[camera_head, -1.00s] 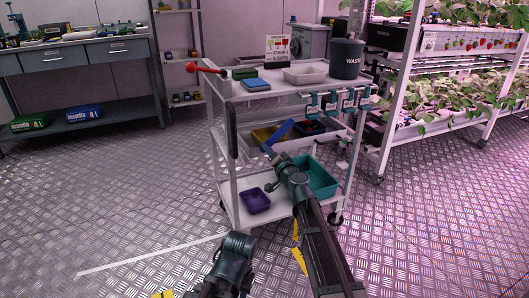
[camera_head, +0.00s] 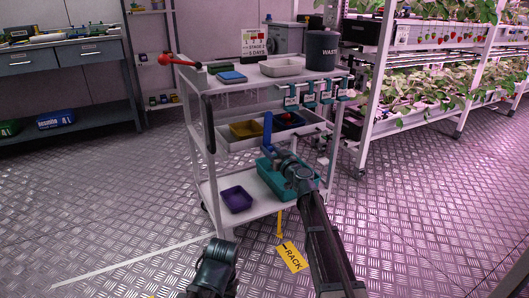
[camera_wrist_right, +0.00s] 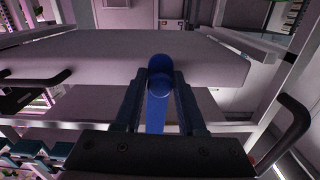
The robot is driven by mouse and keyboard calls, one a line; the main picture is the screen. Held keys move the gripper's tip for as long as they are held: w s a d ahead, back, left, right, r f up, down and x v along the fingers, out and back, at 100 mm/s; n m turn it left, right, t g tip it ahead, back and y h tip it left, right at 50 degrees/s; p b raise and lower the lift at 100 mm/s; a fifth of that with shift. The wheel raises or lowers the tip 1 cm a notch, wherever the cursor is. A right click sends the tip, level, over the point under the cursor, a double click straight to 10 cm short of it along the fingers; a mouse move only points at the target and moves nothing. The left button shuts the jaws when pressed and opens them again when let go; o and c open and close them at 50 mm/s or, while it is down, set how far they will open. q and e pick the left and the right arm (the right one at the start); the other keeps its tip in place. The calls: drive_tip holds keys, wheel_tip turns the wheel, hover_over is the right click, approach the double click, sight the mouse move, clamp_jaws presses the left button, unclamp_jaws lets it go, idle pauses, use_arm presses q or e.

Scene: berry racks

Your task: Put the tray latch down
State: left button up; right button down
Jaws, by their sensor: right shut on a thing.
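The blue tray latch (camera_head: 267,128) stands near upright at the front of the cart's middle tray (camera_head: 232,143). My right gripper (camera_head: 270,146) reaches up to its lower part from the front. In the right wrist view the blue latch (camera_wrist_right: 158,108) lies between the two dark fingers of my right gripper (camera_wrist_right: 159,82), which is shut on it. The latch's rounded end shows near the fingertips, against a pale panel. A dark arm part of mine shows at the bottom of the head view; my left gripper's fingers cannot be seen.
The cart's lower shelf holds a purple bin (camera_head: 237,199) and a teal bin (camera_head: 276,181), partly behind my right arm. On top are a white tray (camera_head: 283,67) and a waste bin (camera_head: 321,50). Plant racks stand at right.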

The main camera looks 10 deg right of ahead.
drive_tip(key=shift+w+d+n, duration=0.2)
drive_tip(key=shift+d+n, duration=0.3)
drive_tip(key=shift+d, duration=0.1)
drive_tip(key=c, duration=0.6)
unclamp_jaws()
drive_tip(key=v, duration=1.4)
